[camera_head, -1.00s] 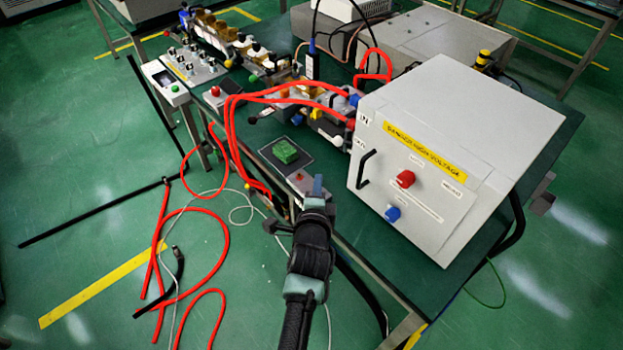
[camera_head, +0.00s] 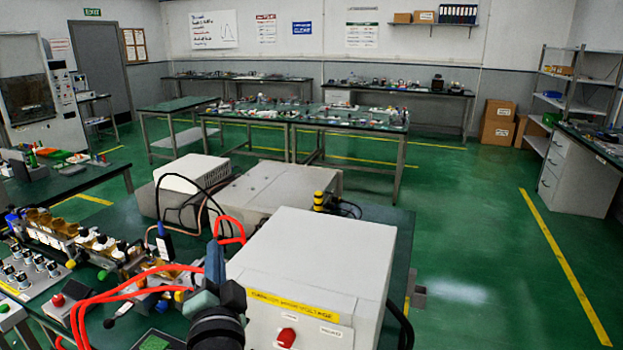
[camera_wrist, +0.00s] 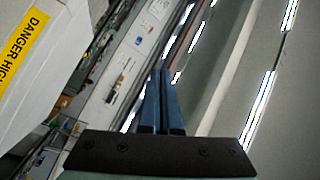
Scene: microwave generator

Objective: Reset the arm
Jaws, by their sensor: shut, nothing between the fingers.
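My gripper (camera_head: 215,262) is raised at the lower middle of the head view, in front of the left side of the white high-voltage box (camera_head: 318,250). Its blue fingers point up. In the wrist view, my gripper (camera_wrist: 162,75) has both fingers together with nothing between them. The box with its yellow danger label (camera_wrist: 22,42) shows at the left of the wrist view. The rest of my arm is mostly below the head view's edge.
Red cables (camera_head: 110,297) and the row of brass-coloured parts (camera_head: 75,235) lie left of my gripper on the bench. A grey metal case (camera_head: 265,190) stands behind the box. Open green floor (camera_head: 470,250) is at the right.

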